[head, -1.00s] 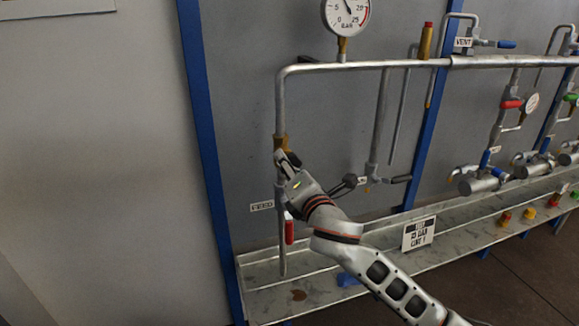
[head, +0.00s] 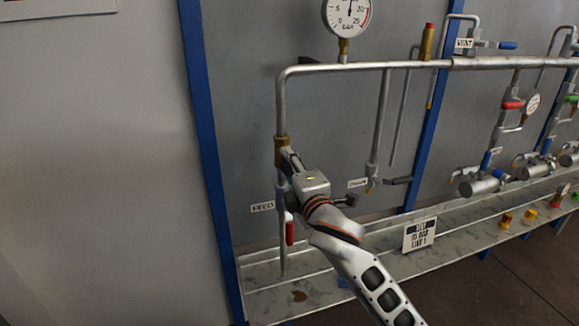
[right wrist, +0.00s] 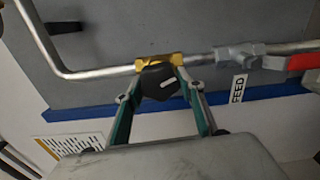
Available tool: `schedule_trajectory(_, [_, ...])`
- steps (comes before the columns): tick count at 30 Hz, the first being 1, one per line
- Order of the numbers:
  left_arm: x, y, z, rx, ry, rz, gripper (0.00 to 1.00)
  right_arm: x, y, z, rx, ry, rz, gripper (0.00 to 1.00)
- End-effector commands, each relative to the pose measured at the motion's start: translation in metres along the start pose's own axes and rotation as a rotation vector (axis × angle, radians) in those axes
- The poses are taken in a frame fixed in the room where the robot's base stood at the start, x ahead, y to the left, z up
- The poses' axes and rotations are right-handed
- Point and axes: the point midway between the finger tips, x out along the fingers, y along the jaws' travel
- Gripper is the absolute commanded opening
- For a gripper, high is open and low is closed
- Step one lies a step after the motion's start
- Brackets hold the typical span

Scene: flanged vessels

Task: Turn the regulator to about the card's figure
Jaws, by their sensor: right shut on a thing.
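The regulator has a brass body (head: 281,151) on the vertical feed pipe at the left. In the right wrist view its black knob (right wrist: 157,80) carries a white mark, with the brass body (right wrist: 172,61) behind it. My right gripper (right wrist: 158,84) is shut on the knob, one finger on each side. In the head view the right gripper (head: 289,160) hides the knob. The round gauge (head: 347,14) is cut off at the top; its needle points about straight up. The card (head: 420,235) on the trough appears to read "SET 15 BAR LINE 1". My left gripper is not in view.
A red-handled valve (head: 290,230) hangs below the regulator beside the FEED label (head: 262,206). A drain valve (head: 372,183) sits to the right of my wrist. The metal trough (head: 262,272) runs along below, and a blue post (head: 200,120) stands at the left.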

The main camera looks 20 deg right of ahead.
Motion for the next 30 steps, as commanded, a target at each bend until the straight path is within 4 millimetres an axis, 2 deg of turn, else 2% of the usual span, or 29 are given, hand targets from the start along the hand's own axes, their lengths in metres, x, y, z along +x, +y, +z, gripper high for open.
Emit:
schedule_trajectory(11, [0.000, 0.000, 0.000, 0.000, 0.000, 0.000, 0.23, 0.000, 0.001, 0.000, 0.006, 0.001, 0.003, 0.17])
schedule_trajectory(12, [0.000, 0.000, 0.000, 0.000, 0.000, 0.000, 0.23, 0.000, 0.001, 0.000, 0.006, 0.001, 0.003, 0.41])
schedule_trajectory(14, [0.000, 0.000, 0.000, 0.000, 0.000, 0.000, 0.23, 0.000, 0.001, 0.000, 0.005, 0.001, 0.003, 0.55])
schedule_trajectory(25, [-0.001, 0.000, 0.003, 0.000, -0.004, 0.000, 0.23, -0.002, 0.000, 0.000, 0.004, 0.000, 0.001, 0.55])
schedule_trajectory(30, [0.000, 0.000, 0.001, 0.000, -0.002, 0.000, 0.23, -0.019, -0.001, 0.000, 0.004, 0.001, 0.000, 0.55])
